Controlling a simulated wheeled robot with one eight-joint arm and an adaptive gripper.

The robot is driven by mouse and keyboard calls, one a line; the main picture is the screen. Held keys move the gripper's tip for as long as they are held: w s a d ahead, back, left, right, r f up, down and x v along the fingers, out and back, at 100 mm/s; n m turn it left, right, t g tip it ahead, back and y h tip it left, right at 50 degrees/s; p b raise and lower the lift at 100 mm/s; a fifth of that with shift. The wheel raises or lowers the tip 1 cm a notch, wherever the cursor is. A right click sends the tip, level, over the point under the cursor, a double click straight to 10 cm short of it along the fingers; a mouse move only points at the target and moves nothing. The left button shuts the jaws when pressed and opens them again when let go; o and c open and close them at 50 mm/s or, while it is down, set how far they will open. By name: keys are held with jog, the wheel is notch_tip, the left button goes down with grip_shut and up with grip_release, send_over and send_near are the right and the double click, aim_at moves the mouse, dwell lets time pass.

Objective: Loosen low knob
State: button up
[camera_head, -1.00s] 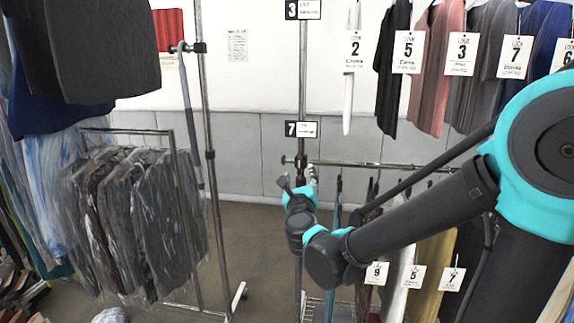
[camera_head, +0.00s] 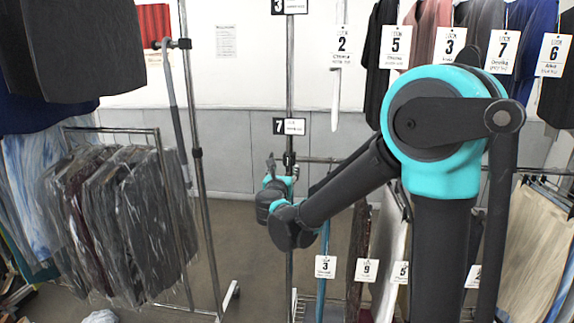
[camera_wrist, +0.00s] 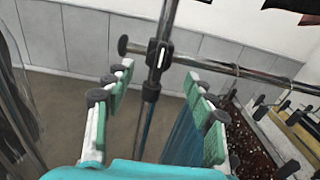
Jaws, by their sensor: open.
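My gripper (camera_head: 283,170) is at the low clamp on the upright chrome post, below the black number 7 sign. In the wrist view my gripper (camera_wrist: 157,82) is open, its green-padded fingers on either side of the post and nothing between them but the post's lower part. A dark clamp with a white mark (camera_wrist: 158,52) sits where the horizontal rail meets the post, just beyond the fingertips. A round dark knob (camera_wrist: 123,45) sticks out left of the clamp. In the head view the clamp (camera_head: 289,158) is small and partly hidden by my gripper. I see no contact.
A lower rail (camera_wrist: 245,72) runs right from the clamp, with hangers and garments close to my right fingers. A rack of plastic-covered clothes (camera_head: 125,215) stands left. Tagged garments hang upper right. Open floor (camera_head: 235,225) lies left of the post.

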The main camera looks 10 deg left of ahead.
aim_at(287, 163)
jog(key=w, duration=0.6)
jog(key=shift+w+d, duration=0.1)
jog(key=shift+w, duration=0.1)
jog(key=c, duration=1.1)
jog(key=shift+c, duration=0.2)
